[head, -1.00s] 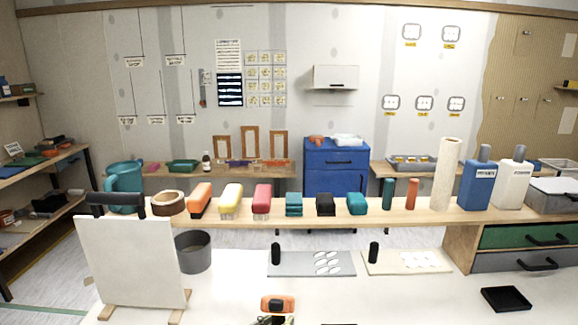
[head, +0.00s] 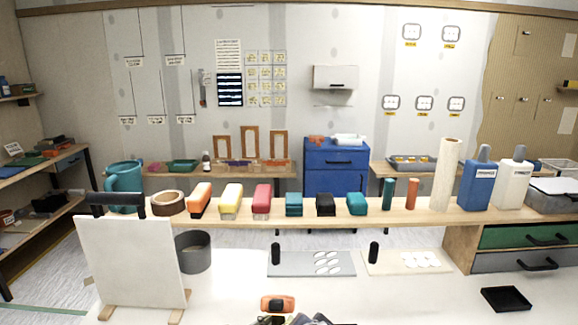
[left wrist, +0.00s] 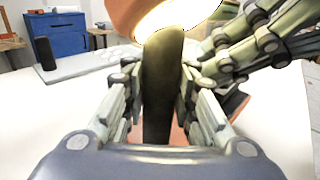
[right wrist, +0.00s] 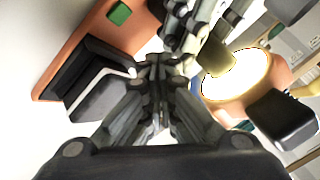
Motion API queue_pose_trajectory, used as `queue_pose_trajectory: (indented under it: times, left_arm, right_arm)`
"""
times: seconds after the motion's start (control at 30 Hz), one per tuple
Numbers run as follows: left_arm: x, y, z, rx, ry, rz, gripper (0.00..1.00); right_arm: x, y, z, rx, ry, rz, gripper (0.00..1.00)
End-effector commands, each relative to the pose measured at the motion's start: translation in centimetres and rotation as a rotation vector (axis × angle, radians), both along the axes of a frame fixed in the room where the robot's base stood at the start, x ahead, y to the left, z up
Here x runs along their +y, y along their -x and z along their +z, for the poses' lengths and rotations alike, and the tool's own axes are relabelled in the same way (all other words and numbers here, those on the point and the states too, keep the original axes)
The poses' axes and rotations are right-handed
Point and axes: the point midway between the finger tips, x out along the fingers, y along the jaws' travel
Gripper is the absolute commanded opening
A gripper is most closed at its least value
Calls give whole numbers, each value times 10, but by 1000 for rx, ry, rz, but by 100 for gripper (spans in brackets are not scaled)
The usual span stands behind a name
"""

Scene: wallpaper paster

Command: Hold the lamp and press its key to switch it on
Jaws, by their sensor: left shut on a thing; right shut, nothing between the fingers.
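The orange lamp head (head: 278,304) shows at the bottom centre of the head view, with a dark patch on it. In the left wrist view my left gripper (left wrist: 160,85) is shut on the lamp's dark olive stem (left wrist: 163,60), below the orange head with its bright, glowing face (left wrist: 178,14). The glowing face also shows in the right wrist view (right wrist: 237,75). There, an orange block (right wrist: 60,62) with a green key (right wrist: 119,13) lies at the upper left; its join to the stem is hidden. My right gripper (right wrist: 160,72) is shut and empty beside the left fingers, apart from the green key.
A white upright panel (head: 135,260) stands at the left of the white table. Two flat plates with black pegs lie behind the lamp, the grey one (head: 290,263) nearer. A black tray (head: 506,299) lies at the right. A wooden shelf (head: 370,218) spans the back.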

Motion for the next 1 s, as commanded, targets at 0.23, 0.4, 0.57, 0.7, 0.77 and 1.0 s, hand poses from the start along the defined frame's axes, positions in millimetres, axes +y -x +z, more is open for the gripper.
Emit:
queue_pose_trajectory:
  times: [0.23, 0.4, 0.57, 0.7, 0.77, 1.0]
  left_arm:
    - [2, 1, -6, 8, -8, 3, 0]
    - [2, 1, -6, 8, -8, 3, 0]
    - [1, 1, -5, 7, -6, 2, 49]
    - [0, 1, -3, 3, -2, -1, 49]
    - [0, 1, -2, 3, -2, -2, 49]
    - [-1, 1, -1, 1, -1, -2, 49]
  right_arm:
    - [0, 0, 4, 0, 0, 0, 0]
    - [0, 0, 4, 0, -1, -1, 0]
    - [0, 0, 4, 1, 1, -1, 0]
    - [0, 0, 4, 1, 0, 1, 0]
    - [0, 0, 4, 1, 0, 1, 0]
    - [0, 0, 4, 1, 0, 1, 0]
